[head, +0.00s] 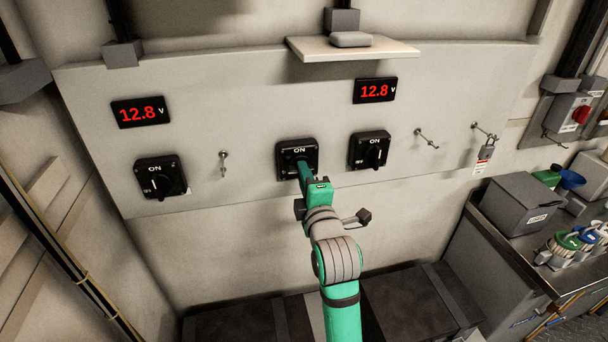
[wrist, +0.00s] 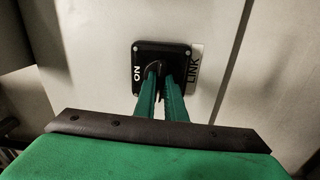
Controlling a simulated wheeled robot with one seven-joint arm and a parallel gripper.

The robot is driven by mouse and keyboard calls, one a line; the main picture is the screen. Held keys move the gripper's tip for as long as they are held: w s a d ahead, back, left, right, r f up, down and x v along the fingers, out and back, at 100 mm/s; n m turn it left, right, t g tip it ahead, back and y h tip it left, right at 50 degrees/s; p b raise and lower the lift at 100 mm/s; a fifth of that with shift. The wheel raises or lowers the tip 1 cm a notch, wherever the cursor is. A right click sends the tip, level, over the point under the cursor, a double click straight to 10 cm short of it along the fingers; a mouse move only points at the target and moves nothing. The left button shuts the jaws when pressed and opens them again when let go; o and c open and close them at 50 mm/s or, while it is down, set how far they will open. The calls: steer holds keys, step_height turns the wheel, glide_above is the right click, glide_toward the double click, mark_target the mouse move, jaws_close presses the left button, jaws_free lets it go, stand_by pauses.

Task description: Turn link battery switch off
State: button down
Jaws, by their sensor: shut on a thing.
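The link battery switch (head: 284,158) is the middle of three black rotary switches on the pale panel, with "ON" at its top. It also shows in the wrist view (wrist: 144,52), turned sideways, beside a label reading "LINK". My gripper (head: 303,168) reaches straight to it, and its two green fingers (wrist: 162,74) are closed around the dark knob (wrist: 154,68). The fingers hide much of the knob, so I cannot tell its exact angle.
Similar switches stand to the left (head: 160,177) and right (head: 370,150). Two red displays (head: 141,111) (head: 375,90) read 12.8 V. A small shelf (head: 400,49) juts out above. A padlock (head: 486,152) hangs at right. A bench with a grey box (head: 521,205) stands at far right.

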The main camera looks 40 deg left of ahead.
steer(key=shift+s+a+f+n, duration=0.1)
steer(key=shift+n, duration=0.4)
steer(key=c, duration=1.8)
jaws_free()
steer(key=v, duration=1.1)
